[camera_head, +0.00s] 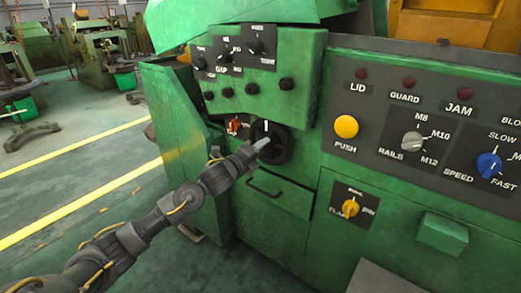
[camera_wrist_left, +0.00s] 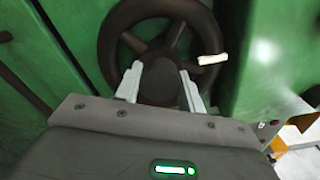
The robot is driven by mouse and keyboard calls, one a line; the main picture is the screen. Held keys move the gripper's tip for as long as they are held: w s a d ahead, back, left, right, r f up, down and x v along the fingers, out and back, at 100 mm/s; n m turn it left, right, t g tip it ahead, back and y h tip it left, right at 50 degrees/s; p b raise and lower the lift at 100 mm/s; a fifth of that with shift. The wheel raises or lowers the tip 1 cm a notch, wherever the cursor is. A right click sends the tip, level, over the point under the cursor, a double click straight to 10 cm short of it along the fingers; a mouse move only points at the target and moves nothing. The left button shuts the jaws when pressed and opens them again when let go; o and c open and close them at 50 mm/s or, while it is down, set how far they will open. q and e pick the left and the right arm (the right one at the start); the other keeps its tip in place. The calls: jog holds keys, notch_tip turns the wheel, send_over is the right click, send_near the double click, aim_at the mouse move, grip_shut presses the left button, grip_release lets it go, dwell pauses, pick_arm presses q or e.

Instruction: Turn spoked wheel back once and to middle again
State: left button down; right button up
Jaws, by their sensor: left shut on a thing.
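The dark spoked wheel (camera_head: 284,150) is on the green machine's front, above a drawer handle. My left gripper (camera_head: 265,143) reaches it from the left and covers part of it. In the left wrist view, its two pale fingers (camera_wrist_left: 161,80) lie on either side of the hub of the wheel (camera_wrist_left: 112,48), shut on it. A white mark (camera_head: 266,127) stands upright at the wheel's top in the head view. In the wrist view the white mark (camera_wrist_left: 212,59) lies at the rim's right side. My right gripper is out of view.
A small red switch (camera_head: 234,126) is close left of the wheel. A box with knobs (camera_head: 228,91) overhangs above. A drawer handle (camera_head: 264,187) juts out below. To the right are a yellow button (camera_head: 346,127) and a yellow knob (camera_head: 350,208). Open floor lies left.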

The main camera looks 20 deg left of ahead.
pick_arm(q)
jog(key=shift+f, duration=0.1)
jog(key=c, duration=0.9)
grip_release()
jog(key=shift+o, duration=0.2)
jog(key=shift+s, duration=0.1)
jog(key=v, duration=1)
jog(key=shift+s, duration=0.3)
jog(key=shift+a, duration=0.15)
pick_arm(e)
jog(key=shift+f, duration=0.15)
